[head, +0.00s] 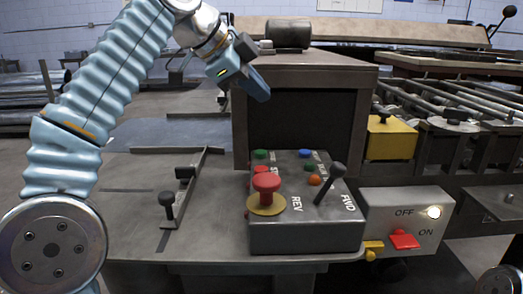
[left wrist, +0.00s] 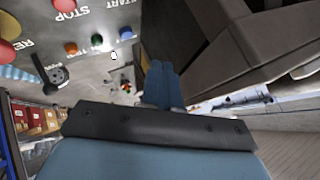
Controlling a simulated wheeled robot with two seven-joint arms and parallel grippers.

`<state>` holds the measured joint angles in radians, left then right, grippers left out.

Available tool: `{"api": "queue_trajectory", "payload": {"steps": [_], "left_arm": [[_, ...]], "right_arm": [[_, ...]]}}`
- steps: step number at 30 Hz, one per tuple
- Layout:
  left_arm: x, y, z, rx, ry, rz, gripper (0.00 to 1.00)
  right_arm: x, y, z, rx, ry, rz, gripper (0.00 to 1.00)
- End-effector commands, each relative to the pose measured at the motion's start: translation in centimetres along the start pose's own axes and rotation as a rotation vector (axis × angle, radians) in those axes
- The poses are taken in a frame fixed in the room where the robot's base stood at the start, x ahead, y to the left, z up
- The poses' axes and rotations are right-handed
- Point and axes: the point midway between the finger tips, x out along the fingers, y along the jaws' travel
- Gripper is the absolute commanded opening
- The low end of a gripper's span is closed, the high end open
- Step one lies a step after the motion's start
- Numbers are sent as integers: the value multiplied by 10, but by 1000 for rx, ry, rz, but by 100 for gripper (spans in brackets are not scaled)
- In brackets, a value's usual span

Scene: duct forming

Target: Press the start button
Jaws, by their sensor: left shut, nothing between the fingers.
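The grey control box (head: 305,235) stands on the machine table. Its far left green button (head: 261,155) sits beside small lettering I cannot fully read in the head view. A red button (head: 262,169) lies just nearer. In the left wrist view the START label (left wrist: 118,3) is at the top edge beyond the STOP label (left wrist: 72,14); the green button beside START is not clearly visible there. My left gripper (head: 261,92) is shut and empty, above and behind the box, apart from the buttons. Its closed fingers (left wrist: 162,85) also show in the left wrist view. My right gripper is not in view.
On the box are a red mushroom knob (head: 266,182), a black lever (head: 332,182), and blue (head: 305,153), green (head: 309,167) and orange (head: 314,180) buttons. A dark machine housing (head: 305,75) stands behind. An OFF/ON switch box (head: 405,222) is at right.

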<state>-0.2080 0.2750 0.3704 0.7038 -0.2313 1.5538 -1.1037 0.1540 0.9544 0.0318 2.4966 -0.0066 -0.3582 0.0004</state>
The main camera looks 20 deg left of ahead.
Motion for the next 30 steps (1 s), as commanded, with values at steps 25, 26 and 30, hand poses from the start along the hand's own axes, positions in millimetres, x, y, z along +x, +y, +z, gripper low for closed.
{"api": "queue_trajectory", "payload": {"steps": [25,26,30], "left_arm": [[60,44,44,-1,0,-1,0],[60,44,44,-1,0,-1,0],[60,44,44,-1,0,-1,0]], "right_arm": [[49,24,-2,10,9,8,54],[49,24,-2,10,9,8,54],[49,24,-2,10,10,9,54]]}}
